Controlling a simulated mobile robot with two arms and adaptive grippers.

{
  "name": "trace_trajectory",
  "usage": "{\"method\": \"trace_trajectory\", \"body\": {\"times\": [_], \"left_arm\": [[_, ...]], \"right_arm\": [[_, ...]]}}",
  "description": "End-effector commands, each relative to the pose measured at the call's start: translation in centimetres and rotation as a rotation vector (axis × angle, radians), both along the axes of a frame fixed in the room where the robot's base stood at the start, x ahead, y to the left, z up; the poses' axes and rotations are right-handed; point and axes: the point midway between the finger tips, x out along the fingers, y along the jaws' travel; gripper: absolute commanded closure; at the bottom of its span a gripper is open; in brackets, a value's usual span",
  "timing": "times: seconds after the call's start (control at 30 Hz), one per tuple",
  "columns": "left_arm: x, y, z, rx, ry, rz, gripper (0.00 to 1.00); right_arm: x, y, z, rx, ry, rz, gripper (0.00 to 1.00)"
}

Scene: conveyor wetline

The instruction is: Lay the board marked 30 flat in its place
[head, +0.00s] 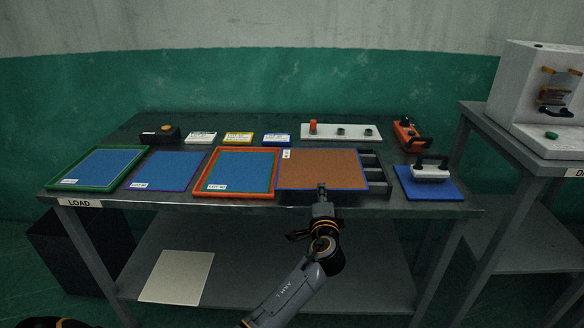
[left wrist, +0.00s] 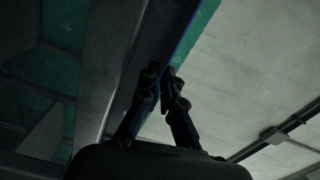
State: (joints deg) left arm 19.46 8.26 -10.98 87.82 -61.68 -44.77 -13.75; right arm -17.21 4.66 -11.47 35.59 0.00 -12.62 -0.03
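A brown board (head: 325,172) with a thin blue edge is over the left part of a dark grey rack (head: 376,172) on the table. A small white label sits in its back left corner, too small to read surely. My left gripper (head: 322,189) is at the middle of the board's front edge. In the left wrist view its two fingers (left wrist: 161,85) are close together on the board's thin blue edge (left wrist: 186,45). Whether the board rests on the rack or hangs just above it, I cannot tell. My right gripper is not in view.
Left of the board are a red-framed blue panel (head: 207,189), a bare blue panel (head: 164,172) and a green-framed one (head: 83,184). Behind are cards and a white knob strip (head: 358,131). A handled block (head: 430,171) on a blue mat (head: 428,190) stands right.

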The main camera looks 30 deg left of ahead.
Motion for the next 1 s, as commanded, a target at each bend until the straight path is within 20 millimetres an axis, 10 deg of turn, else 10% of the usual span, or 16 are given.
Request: {"method": "trace_trajectory", "body": {"times": [1.0], "left_arm": [[1.6, -2.8, -0.5, -0.008, 0.003, -0.003, 1.0]], "right_arm": [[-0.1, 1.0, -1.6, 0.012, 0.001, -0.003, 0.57]]}}
